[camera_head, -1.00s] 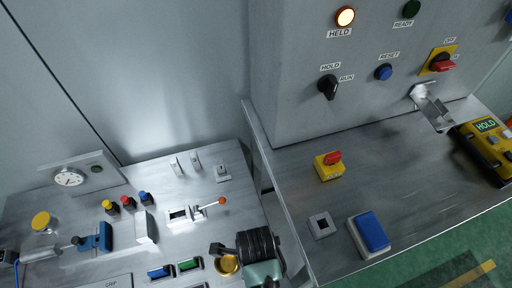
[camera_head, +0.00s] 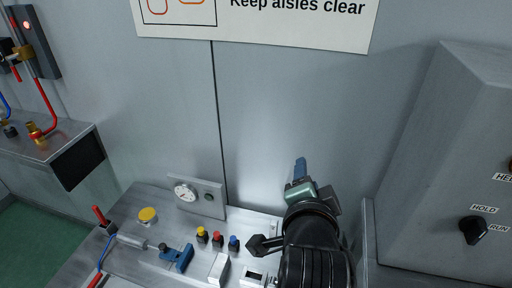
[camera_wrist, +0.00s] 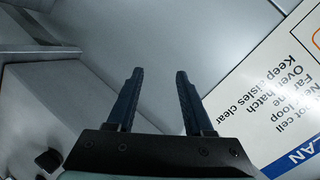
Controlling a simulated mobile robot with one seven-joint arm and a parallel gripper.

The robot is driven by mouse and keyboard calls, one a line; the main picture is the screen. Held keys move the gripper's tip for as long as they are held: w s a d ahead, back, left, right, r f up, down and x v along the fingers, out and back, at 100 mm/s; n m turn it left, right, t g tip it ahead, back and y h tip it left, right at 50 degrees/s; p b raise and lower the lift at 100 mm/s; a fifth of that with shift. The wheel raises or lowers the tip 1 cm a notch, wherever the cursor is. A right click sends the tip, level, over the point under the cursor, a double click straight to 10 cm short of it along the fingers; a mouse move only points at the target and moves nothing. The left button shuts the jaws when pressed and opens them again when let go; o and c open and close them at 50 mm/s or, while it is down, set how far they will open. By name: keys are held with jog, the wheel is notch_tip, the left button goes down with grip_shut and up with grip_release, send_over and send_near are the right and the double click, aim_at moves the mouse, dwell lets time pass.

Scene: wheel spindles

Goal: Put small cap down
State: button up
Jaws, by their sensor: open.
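My gripper (camera_head: 300,168) is raised in front of the grey wall above the bench, its fingers pointing up in the head view. In the wrist view my gripper (camera_wrist: 158,74) has its two dark blue fingers well apart, with nothing between them. I cannot pick out the small cap for certain in either view. A round yellow disc-shaped piece (camera_head: 148,215) lies on the left part of the bench, apart from my gripper. My arm hides the right part of the bench.
The metal bench (camera_head: 128,208) carries a gauge (camera_head: 185,192), a blue clamp-like fixture (camera_head: 177,258) and several coloured buttons (camera_head: 218,238). A grey control cabinet (camera_head: 440,150) stands at right. A sign (camera_head: 290,20) is on the wall. A side bench (camera_head: 50,138) with hoses stands at left.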

jog(key=s+a+r+n+t, duration=0.1)
jog(key=a+r+n+t, duration=0.15)
jog(key=r, duration=0.65)
jog(key=a+r+n+t, duration=0.2)
jog(key=r+n+t, duration=0.15)
jog(key=r, duration=0.55)
jog(key=s+a+r+n+t+y, duration=0.1)
jog(key=s+a+r+n+t, duration=0.1)
jog(key=s+r, duration=0.4)
jog(key=s+a+r+n+t+y, duration=0.1)
jog(key=s+r+n+t, duration=0.4)
jog(key=r, duration=0.8)
jog(key=shift+s+a+r+n+t, duration=0.3)
jog(key=shift+s+a+n, duration=0.2)
jog(key=shift+a, duration=0.35)
